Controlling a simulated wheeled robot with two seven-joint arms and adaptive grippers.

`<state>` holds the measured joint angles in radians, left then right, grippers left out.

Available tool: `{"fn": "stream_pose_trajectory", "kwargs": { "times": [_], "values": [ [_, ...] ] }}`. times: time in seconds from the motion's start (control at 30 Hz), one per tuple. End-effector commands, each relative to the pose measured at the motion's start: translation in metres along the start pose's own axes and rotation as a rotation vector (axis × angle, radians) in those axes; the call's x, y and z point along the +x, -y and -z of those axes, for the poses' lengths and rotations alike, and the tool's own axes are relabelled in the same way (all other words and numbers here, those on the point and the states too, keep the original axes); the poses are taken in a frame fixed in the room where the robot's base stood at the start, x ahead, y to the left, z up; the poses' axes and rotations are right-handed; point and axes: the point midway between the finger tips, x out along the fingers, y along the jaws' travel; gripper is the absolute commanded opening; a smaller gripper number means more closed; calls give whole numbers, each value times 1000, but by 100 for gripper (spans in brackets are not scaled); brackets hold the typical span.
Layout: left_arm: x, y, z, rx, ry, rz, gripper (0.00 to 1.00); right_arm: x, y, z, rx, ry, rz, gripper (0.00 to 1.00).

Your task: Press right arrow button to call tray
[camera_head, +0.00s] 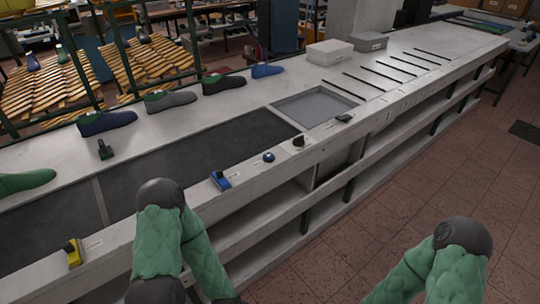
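Small controls sit along the front edge of the long grey bench (135,247). They include a yellow one (73,254) at left, a blue one (220,181), a round blue knob (268,157), a black one (299,141) and a dark green one (343,118). Small pale markings lie near some of them; I cannot read an arrow on any. A shallow grey tray (313,106) is set in the bench top beyond the knobs. My two green-sleeved arms show, bent, at the bottom; neither gripper's fingers are in view, and my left arm covers part of the front edge.
Several shoe lasts in green, blue, grey and black, such as a grey one (170,101), line the back of the bench. A dark belt (190,150) runs along its middle. Two lidded boxes (330,52) stand farther back.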

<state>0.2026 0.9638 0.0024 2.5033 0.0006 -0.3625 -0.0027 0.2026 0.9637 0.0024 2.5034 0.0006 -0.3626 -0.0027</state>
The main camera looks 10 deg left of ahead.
Motion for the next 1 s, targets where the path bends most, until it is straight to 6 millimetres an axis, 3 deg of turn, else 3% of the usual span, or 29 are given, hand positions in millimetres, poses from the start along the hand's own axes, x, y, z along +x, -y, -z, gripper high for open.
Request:
{"fn": "stream_pose_trajectory", "kwargs": {
  "times": [0.27, 0.4, 1.0],
  "values": [
    [0, 0, 0, 0, 0, 0, 40, 0, 0, 0, 0, 0, 0, 40],
    [0, 0, 0, 0, 0, 0, 0, 0, 0, 0, 0, 0, 0, 40],
    [0, 0, 0, 0, 0, 0, 0, 0, 0, 0, 0, 0, 0, 40]
  ]
}}
